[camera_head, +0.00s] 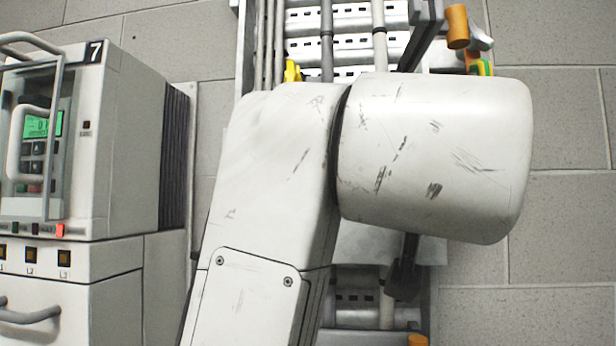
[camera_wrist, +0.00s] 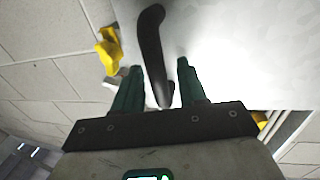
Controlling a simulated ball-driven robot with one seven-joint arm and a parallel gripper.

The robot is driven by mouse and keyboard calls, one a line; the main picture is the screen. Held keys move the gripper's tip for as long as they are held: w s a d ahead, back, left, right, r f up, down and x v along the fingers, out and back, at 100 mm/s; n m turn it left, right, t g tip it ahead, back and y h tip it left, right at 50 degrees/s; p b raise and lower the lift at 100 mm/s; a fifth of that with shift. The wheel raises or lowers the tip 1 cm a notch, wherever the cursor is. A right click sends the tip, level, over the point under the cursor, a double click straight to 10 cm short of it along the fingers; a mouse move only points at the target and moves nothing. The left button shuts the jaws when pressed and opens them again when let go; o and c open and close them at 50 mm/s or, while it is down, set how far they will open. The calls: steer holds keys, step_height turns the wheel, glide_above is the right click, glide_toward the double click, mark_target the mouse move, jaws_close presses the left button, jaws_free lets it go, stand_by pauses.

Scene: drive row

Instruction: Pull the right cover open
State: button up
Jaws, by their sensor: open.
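In the wrist view a dark curved handle (camera_wrist: 149,35) stands out from a pale, brightly lit panel (camera_wrist: 235,45), which looks like the cover. My gripper (camera_wrist: 160,65) is open, with one dark green finger on each side of the handle. Gaps show between the handle and both fingers, so it is not clamped. In the head view my pale arm hides the gripper and most of the cover. A strip of pale panel (camera_head: 368,248) and a dark bracket or handle part (camera_head: 405,270) show below the arm; I cannot tell whether these are the same parts.
A grey cabinet (camera_head: 120,150) marked 7, with a framed clear front and a green screen, stands at the left. Rack rails (camera_head: 350,45) with an orange knob (camera_head: 457,27) show behind my arm. Yellow parts (camera_wrist: 109,52) lie beside the panel. Bare tiled wall (camera_head: 560,230) is at the right.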

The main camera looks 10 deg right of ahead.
jaws_close()
stand_by(0.4)
